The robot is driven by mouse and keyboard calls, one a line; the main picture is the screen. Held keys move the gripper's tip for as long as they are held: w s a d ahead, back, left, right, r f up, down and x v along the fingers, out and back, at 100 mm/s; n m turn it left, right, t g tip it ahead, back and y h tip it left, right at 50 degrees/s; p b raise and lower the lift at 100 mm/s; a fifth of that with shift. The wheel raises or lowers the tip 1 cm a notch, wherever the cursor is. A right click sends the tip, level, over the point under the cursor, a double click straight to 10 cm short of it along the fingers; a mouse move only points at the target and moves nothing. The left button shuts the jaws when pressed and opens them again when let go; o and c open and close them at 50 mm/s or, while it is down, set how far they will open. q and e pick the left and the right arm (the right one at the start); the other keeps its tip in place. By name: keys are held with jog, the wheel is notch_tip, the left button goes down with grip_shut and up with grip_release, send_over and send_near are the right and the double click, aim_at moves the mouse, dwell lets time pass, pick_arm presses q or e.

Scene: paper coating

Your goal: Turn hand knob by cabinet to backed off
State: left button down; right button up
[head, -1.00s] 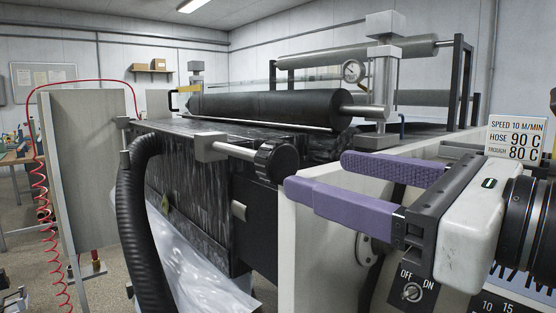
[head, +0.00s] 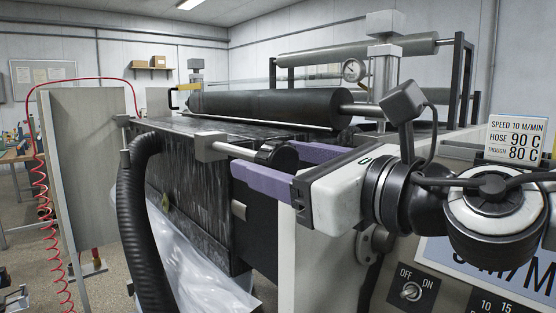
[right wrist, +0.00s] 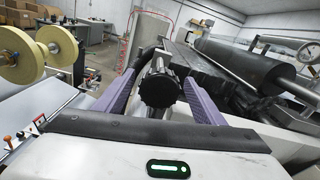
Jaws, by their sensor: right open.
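The black hand knob (head: 277,154) sits on the end of a steel shaft (head: 236,151) that comes out of a grey block at the machine's near side. In the right wrist view the ribbed knob (right wrist: 159,88) faces me. My right gripper (head: 268,163) is open, its two purple fingers (right wrist: 120,88) one on each side of the knob. I cannot tell whether the fingers touch it. In the head view the fingers partly hide the knob. The cabinet (head: 316,255) with the OFF/ON switch (head: 411,291) stands just below and right of the gripper. My left gripper is not in view.
A large black roller (head: 270,103) and a dial gauge (head: 354,70) lie behind the knob. A black corrugated hose (head: 136,215) and clear plastic sheeting (head: 200,270) hang at the front. A sign (head: 516,138) stands on the right. Film reels (right wrist: 45,55) show in the right wrist view.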

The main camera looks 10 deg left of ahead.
jog(key=c, duration=1.1)
jog(key=shift+o, duration=0.2)
